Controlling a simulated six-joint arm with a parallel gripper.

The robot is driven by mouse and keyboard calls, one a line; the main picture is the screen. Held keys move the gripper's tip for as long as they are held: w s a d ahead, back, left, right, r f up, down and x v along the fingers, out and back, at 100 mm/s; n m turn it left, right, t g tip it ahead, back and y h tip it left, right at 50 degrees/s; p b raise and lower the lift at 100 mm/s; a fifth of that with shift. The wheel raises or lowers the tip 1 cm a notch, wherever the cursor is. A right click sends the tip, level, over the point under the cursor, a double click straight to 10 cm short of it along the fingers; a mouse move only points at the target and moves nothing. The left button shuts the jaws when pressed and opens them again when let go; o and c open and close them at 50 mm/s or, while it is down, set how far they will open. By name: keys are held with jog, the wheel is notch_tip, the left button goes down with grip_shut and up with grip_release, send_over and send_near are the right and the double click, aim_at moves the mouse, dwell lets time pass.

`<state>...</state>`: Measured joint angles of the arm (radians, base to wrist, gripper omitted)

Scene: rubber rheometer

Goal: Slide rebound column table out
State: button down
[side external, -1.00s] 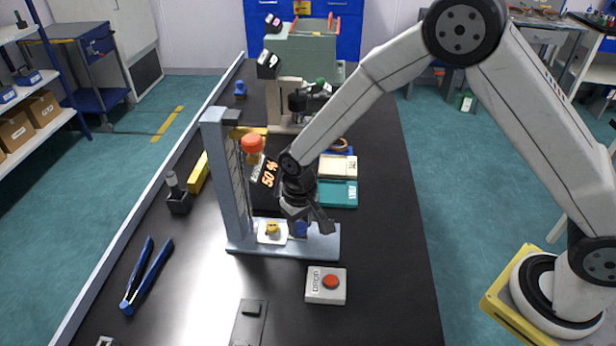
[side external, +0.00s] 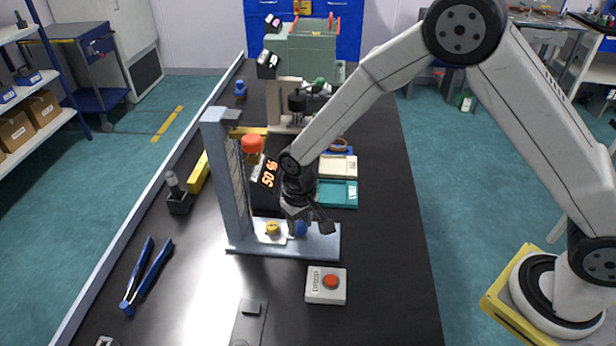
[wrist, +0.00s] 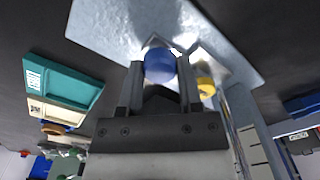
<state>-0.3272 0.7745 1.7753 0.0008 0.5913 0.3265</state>
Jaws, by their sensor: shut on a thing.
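The rebound column (side external: 218,175) is a grey-blue upright on a flat base plate (side external: 322,246) in the side view. Low on it is the small pale table (side external: 268,239), bearing a yellow piece (side external: 272,227). A round blue knob (side external: 300,229) is at the table's right side. My gripper (side external: 306,223) is down at this knob. In the wrist view my gripper (wrist: 160,68) has a finger on each side of the blue knob (wrist: 159,64) and is shut on it. The yellow piece (wrist: 205,87) is just right of the fingers there. The table is partly hidden by them.
A display reading 50 % (side external: 268,173) and an orange cap (side external: 252,144) are beside the column. Teal (side external: 340,194) and cream trays lie behind my gripper. A red-button box (side external: 327,284) stands in front of the base. The bench right of the base is clear.

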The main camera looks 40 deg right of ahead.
dwell(0.4)
jog(key=s+d, duration=0.8)
dwell(0.4)
jog(key=shift+s+d, duration=0.1)
jog(key=shift+c, duration=1.3)
grip_release()
jog(key=shift+r, duration=0.2)
jog(key=shift+r, duration=0.2)
notch_tip(320, 180, up, 7)
